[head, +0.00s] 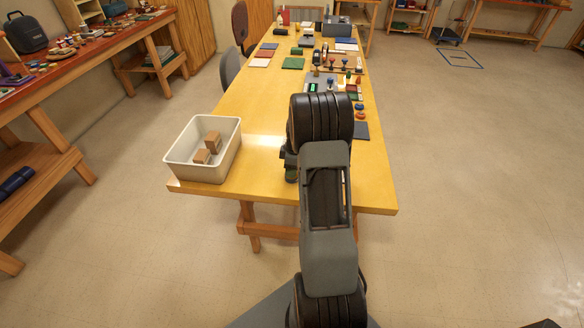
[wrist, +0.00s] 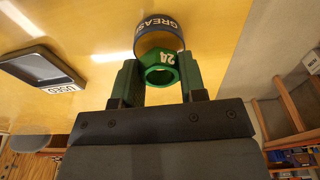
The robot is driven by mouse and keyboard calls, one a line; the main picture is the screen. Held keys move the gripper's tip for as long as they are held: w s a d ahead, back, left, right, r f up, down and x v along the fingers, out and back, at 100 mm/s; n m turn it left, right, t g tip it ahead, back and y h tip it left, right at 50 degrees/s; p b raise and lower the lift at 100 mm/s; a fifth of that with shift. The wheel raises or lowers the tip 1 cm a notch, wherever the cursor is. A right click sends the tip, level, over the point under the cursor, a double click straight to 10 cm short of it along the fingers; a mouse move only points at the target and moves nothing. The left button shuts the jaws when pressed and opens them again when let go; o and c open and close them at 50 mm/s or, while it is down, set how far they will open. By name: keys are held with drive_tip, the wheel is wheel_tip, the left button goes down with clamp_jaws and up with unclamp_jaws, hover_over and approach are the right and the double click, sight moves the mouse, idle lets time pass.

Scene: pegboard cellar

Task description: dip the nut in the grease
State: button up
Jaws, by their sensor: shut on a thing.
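In the wrist view, my gripper (wrist: 160,82) is shut on a green nut (wrist: 161,76) marked 24, a finger on each side. The pot's contents are mostly hidden.
A dark-rimmed tray (wrist: 42,62) labelled USED lies left in the wrist view. In the head view, a white tub (head: 178,170) with two brown blocks (head: 212,141) stands on the yellow table (head: 245,188). Several small items crowd the table's far part.

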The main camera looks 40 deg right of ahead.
drive_tip(key=shift+f+b, duration=0.6)
drive_tip(key=shift+b, duration=0.1)
idle(1.9)
drive_tip(key=shift+r+p, duration=1.95)
drive_tip(key=shift+r, duration=1.65)
